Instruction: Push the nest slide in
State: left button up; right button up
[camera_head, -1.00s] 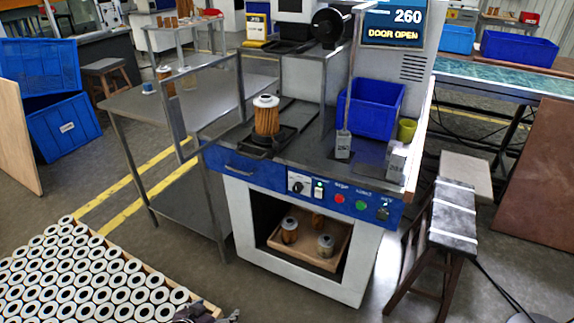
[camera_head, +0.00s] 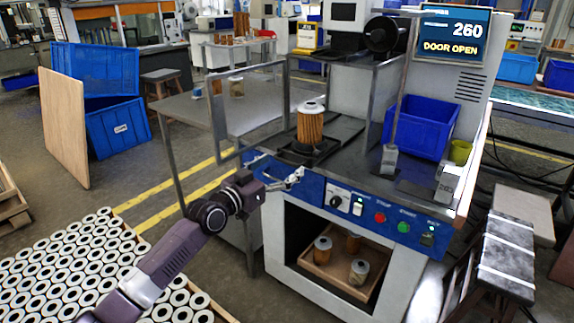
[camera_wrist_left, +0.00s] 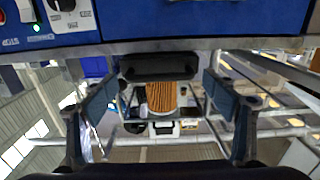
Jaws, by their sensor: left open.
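The nest slide (camera_head: 312,153) is a dark plate on the machine's worktop, sticking out toward the front edge. A filter cartridge (camera_head: 310,124) with orange pleats and a white cap stands upright on it. In the left wrist view the dark nest (camera_wrist_left: 160,67) and the pleats (camera_wrist_left: 166,97) appear between my fingers, upside down. My left gripper (camera_head: 297,178) is in front of the machine's blue panel, below the slide's front end. Its two fingers (camera_wrist_left: 158,128) are spread and hold nothing. Contact with the slide does not show. My right gripper is out of view.
The machine's framed door (camera_head: 246,108) stands open left of the slide. A screen (camera_head: 453,37) reads "DOOR OPEN". A wooden tray (camera_head: 337,278) with filters sits below.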

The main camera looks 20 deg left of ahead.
aim_at(306, 150)
pick_arm(q)
jog(key=shift+x, duration=1.4)
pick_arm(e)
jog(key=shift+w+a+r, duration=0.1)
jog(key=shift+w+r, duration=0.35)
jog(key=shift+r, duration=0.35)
pick_arm(q)
jog(key=c, duration=1.4)
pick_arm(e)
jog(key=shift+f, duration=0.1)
